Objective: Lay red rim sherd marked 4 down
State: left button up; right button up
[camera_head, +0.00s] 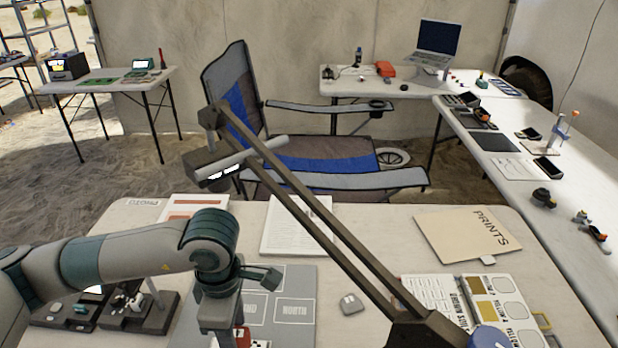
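My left arm comes in from the left over the table, with its wrist above a grey sorting mat (297,283) whose printed cells include NORTH. My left gripper (226,340) points down at the bottom edge of the view; its fingertips are cut off or hidden. A small red piece (243,336) shows right beside the gripper, low over the mat; it may be the red rim sherd, but no mark 4 is readable. I cannot tell whether the gripper holds it. White bits (261,343) show just right of it. My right gripper is not in view.
A desk lamp (330,225) slants across the middle of the table. A small grey object (351,303) lies right of the mat. Papers (297,226), a PRINTS folder (467,235) and a sample tray (497,300) lie around. Dark devices (150,312) stand left of the mat.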

pick_arm(q)
jog(key=m, duration=0.1)
jog(key=a+m, duration=0.1)
jog(key=r+m, duration=0.1)
jog(key=m, duration=0.1)
jog(key=shift+w+a, duration=0.25)
jog(key=shift+a, duration=0.15)
jog(key=a+r+m, duration=0.1)
jog(key=m, duration=0.3)
jog(key=a+r+m, duration=0.1)
jog(key=a+m, duration=0.1)
jog(key=m, duration=0.3)
jog(key=w+a+r+m, duration=0.1)
jog(key=m, duration=0.3)
jog(key=shift+a+m, duration=0.4)
